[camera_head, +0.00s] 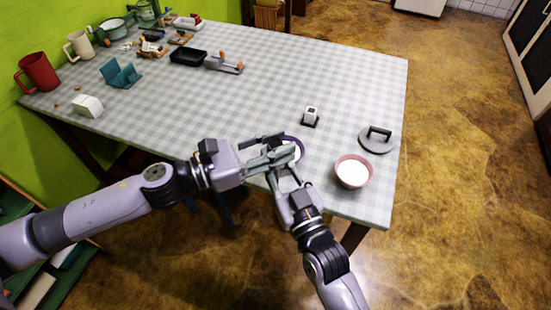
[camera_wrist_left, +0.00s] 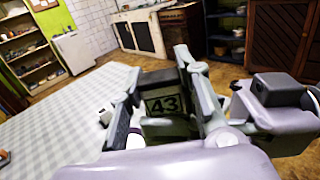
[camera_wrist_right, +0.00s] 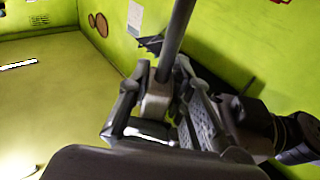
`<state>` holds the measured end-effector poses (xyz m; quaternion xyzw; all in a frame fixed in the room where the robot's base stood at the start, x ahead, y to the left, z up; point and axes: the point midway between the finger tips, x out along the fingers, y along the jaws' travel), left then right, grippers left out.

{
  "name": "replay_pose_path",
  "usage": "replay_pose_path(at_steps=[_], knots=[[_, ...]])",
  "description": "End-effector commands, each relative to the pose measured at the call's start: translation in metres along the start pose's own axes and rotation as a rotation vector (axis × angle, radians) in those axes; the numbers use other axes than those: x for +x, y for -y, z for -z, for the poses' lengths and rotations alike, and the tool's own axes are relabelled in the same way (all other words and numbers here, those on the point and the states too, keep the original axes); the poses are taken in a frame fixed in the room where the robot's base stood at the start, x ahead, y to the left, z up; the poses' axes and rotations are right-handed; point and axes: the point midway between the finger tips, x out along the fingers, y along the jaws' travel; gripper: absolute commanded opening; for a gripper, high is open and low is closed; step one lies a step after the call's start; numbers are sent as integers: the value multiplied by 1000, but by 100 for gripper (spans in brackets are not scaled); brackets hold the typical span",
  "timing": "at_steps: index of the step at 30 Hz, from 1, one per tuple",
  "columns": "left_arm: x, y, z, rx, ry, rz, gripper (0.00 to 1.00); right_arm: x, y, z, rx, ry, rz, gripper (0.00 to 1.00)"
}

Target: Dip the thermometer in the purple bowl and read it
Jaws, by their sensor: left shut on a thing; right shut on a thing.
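The thermometer (camera_wrist_left: 163,104) is held in my left gripper (camera_wrist_left: 163,85), its display reading 43 towards the left wrist camera. In the head view, my left gripper (camera_head: 275,156) is over the purple bowl (camera_head: 300,148) and hides its left part. The bowl has pale contents; a bit of its purple side shows in the left wrist view (camera_wrist_left: 135,139). My right gripper (camera_head: 284,172) is at the bowl's near side and appears shut on its rim. In the right wrist view, a white patch shows between the fingers of my right gripper (camera_wrist_right: 160,90). The thermometer's lower end is hidden.
A pink bowl (camera_head: 353,172) with white contents stands right of the grippers. A grey lid (camera_head: 377,139) and a small white and black item (camera_head: 311,116) lie behind. Mugs, a black tray (camera_head: 188,57) and several small things crowd the far left. The table (camera_head: 240,105) is clear mid-way.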

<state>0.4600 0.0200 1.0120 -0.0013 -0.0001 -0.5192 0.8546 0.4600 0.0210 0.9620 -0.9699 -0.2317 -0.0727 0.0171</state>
Motion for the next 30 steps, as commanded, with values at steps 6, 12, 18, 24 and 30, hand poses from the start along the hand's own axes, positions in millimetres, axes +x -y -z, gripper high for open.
replay_pose_path(at_steps=[6, 12, 18, 24, 30], knots=[[0, 0, -1, 0, 2, -1, 36, 0, 3, 1, 2, -1, 4, 0], [0, 0, 0, 0, 1, -1, 50, 0, 2, 1, 1, -1, 3, 0], [0, 0, 0, 0, 1, -1, 54, 0, 2, 0, 1, -1, 2, 0], [-1, 0, 0, -1, 0, -1, 54, 0, 1, 0, 1, -1, 2, 0], [-18, 0, 1, -3, -1, -3, 54, 0, 1, 0, 1, -1, 2, 0]])
